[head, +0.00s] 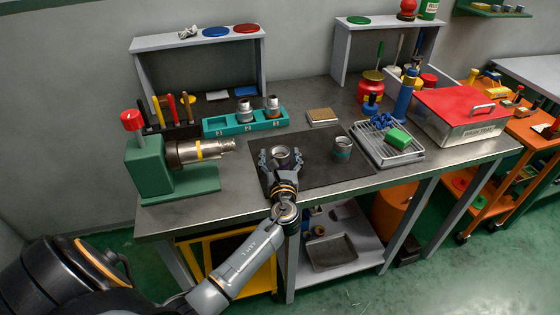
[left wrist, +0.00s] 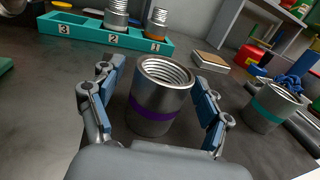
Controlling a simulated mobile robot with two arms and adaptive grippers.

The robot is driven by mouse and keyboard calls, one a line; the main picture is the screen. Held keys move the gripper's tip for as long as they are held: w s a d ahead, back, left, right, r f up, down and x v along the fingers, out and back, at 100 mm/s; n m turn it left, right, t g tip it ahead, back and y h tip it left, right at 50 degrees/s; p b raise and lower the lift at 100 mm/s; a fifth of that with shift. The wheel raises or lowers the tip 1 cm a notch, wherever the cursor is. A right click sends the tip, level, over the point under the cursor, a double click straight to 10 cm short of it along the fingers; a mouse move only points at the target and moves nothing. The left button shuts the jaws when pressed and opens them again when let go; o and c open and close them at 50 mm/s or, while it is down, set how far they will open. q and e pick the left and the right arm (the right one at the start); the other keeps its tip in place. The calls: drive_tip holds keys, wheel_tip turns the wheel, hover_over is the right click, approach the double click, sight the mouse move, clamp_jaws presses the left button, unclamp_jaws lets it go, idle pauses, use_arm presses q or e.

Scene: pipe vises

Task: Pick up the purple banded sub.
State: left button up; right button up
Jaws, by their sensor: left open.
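The purple banded sub (left wrist: 160,98) is a short silver threaded cylinder with a purple band, standing upright on the dark mat. In the head view the sub (head: 280,154) shows at the mat's left part, partly hidden by my gripper. My left gripper (head: 277,162) is open, with one finger on each side of the sub. In the left wrist view the gripper (left wrist: 158,105) shows its blue-padded fingers apart, with a visible gap to the sub on both sides. My right gripper is not in view.
A teal-banded sub (head: 342,148) stands to the right on the mat (head: 310,174). A teal numbered rack (head: 218,127) with two fittings stands behind. A green vise (head: 150,165) holding a pipe (head: 195,151) is at left. A wire tray (head: 402,153) lies at right.

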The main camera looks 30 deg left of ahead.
use_arm(q)
drive_tip(key=shift+r, duration=0.1)
drive_tip(key=shift+c, duration=1.4)
drive_tip(key=c, duration=1.1)
drive_tip(key=shift+c, duration=0.7)
drive_tip(key=shift+r, duration=0.1)
